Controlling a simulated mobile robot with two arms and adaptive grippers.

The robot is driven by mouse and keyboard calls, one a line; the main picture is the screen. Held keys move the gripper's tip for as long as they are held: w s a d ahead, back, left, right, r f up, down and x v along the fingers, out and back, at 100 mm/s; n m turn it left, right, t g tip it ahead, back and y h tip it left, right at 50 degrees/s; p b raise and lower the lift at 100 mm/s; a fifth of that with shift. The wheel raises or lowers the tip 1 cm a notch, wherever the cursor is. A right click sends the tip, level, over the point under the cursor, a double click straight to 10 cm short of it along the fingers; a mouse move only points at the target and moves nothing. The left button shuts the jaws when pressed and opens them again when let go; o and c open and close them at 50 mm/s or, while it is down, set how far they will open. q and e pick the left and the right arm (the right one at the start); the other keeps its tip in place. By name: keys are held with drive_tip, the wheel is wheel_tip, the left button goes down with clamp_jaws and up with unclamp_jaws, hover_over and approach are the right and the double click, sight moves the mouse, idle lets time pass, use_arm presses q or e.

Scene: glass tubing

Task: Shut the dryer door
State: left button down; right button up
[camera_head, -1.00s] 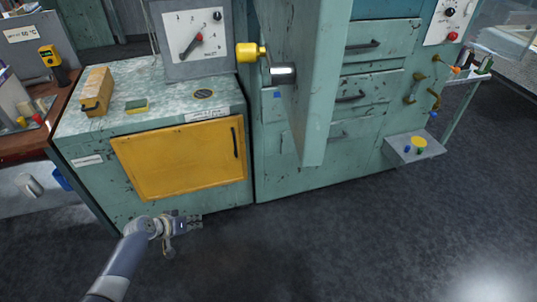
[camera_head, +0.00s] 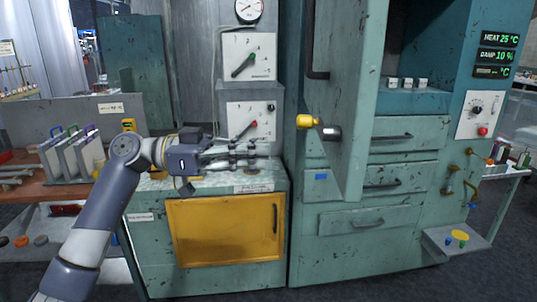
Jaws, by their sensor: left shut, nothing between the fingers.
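The dryer door (camera_head: 357,90) is a tall teal panel that stands open, swung out towards me from the teal cabinet. A yellow knob with a dark and silver stub (camera_head: 308,121) sticks out from its left side. My left gripper (camera_head: 266,154) is shut and empty, pointing right. In the picture it is left of the knob, in front of the dial boxes and above the yellow-fronted cabinet. My right gripper is not in view.
A yellow panel (camera_head: 226,228) fronts the low cabinet on the left. Dial boxes (camera_head: 250,112) stand above it. Drawers (camera_head: 402,176) lie below the open bay. A small shelf (camera_head: 437,240) juts out at the lower right. A rack of panels (camera_head: 70,158) stands at left.

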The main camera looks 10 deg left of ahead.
sight(338, 156)
use_arm(q)
drive_tip(key=d+p, duration=0.1)
drive_tip(key=d, duration=0.2)
drive_tip(key=d+p, duration=0.2)
drive_tip(key=d, duration=0.1)
drive_tip(key=w+d+p, duration=0.1)
drive_tip(key=d+p, duration=0.1)
drive_tip(key=d, duration=0.2)
drive_tip(key=shift+w+d+r, duration=0.1)
drive_tip(key=shift+r, duration=0.15)
drive_tip(key=shift+w+d+f, duration=0.1)
drive_tip(key=shift+w+d, duration=0.05)
drive_tip(key=shift+d, duration=0.4)
drive_tip(key=shift+d+f, duration=0.1)
drive_tip(key=shift+d, duration=0.1)
